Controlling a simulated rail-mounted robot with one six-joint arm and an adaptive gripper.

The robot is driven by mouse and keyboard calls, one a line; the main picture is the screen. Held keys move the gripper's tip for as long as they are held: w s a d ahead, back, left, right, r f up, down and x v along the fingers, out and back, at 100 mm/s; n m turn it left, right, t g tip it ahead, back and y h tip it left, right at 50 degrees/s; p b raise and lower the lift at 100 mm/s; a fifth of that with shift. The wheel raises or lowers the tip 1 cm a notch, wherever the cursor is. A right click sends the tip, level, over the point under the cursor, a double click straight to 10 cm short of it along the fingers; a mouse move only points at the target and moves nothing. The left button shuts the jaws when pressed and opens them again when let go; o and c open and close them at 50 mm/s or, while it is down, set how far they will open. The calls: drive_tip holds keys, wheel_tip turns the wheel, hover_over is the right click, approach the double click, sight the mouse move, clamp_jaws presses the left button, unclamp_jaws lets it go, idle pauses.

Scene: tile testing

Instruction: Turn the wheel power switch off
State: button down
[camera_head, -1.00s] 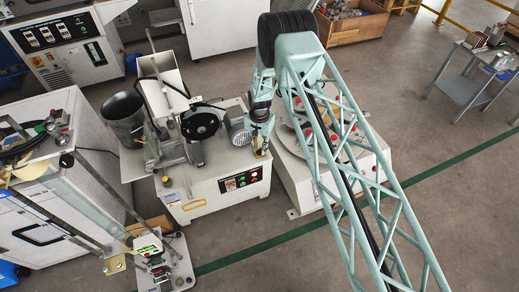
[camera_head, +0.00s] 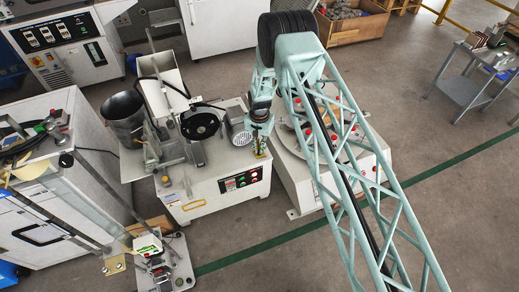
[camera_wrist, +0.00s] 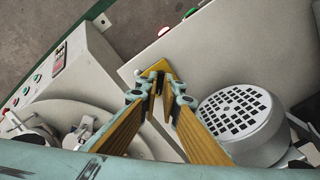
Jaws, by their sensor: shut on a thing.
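My gripper (camera_wrist: 158,84) reaches down to a small yellow plate (camera_wrist: 163,68) on top of the white machine (camera_head: 205,190). Its two yellow-lined fingers come together at the plate. The fingertips are shut on a small part there, which I take to be the wheel power switch; it is mostly hidden by the fingers, so its position cannot be read. In the head view my gripper (camera_head: 260,148) is at the machine's top right edge, and the switch itself is too small to make out.
A grey motor with a slotted round cover (camera_wrist: 238,115) stands close right of the fingers. A second machine with a round table (camera_wrist: 75,125) is at left. The head view shows a control panel with buttons (camera_head: 240,181) on the machine's front, below my gripper.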

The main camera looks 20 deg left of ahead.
drive_tip(key=shift+f+n, duration=0.1)
drive_tip(key=shift+n, duration=0.3)
drive_tip(key=n+b, duration=0.2)
drive_tip(key=n, duration=0.1)
drive_tip(key=shift+n, duration=0.4)
drive_tip(key=n+b, duration=0.2)
drive_tip(key=n, duration=0.3)
drive_tip(key=n+b, duration=0.1)
drive_tip(key=n, duration=0.3)
drive_tip(key=shift+n+b, duration=0.35)
drive_tip(key=shift+n, duration=1.65)
drive_tip(key=c, duration=2.9)
unclamp_jaws()
drive_tip(key=shift+o, duration=0.2)
